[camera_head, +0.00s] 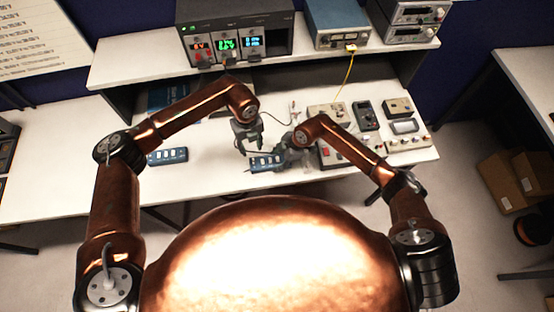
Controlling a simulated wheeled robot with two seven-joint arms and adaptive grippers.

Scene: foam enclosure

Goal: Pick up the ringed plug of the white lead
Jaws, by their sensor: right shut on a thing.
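My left gripper (250,150) points down just above a blue strip with pale sockets (263,163); whether its fingers are apart is too small to tell. My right gripper (283,158) is at the strip's right end and appears shut on it. A thin pale lead (291,108) shows on the bench behind the grippers. A dark cable loops near the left gripper. I cannot make out a ringed plug; it is too small or hidden by the grippers.
A second blue strip (168,155) lies to the left on the white bench (60,175). Several instruments, including a grey box (404,127), crowd the bench at right. A shelf (140,62) with a power supply (233,30) and a blue instrument (337,23) stands behind. The bench's left is mostly free.

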